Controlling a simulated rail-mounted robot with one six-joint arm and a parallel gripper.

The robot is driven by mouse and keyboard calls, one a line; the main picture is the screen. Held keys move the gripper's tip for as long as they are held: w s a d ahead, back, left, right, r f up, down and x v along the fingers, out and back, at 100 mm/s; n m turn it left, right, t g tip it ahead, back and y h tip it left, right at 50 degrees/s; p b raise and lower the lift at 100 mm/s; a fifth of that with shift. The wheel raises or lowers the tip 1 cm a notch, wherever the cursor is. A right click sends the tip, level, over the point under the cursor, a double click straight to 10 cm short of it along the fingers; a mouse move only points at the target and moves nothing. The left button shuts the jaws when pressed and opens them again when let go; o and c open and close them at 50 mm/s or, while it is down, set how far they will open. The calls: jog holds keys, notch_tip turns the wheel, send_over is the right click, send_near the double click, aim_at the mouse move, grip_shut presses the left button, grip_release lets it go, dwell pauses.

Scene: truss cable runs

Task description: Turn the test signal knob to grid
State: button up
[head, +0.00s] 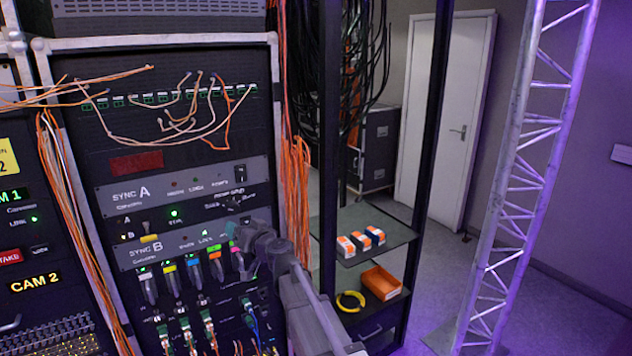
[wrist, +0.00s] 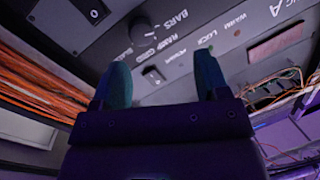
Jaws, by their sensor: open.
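The round black test signal knob (wrist: 144,29) sits on the grey panel at the upper middle of the wrist view.
Orange cables (head: 299,190) hang along the rack's right edge. Several coloured cable plugs (head: 170,278) stick out below SYNC B. A shelf stand (head: 385,240) is at the right.

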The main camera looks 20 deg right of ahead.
aim_at(235, 209)
jog(key=w+h, duration=0.1)
jog(key=w, duration=0.6)
jog(key=w+t+h, duration=0.1)
jog(key=w, duration=0.3)
jog(key=shift+w+r+h, duration=0.15)
jog(key=shift+r+h, duration=0.05)
jog(key=shift+h, duration=0.1)
jog(key=shift+d, duration=0.1)
jog(key=c, duration=0.9)
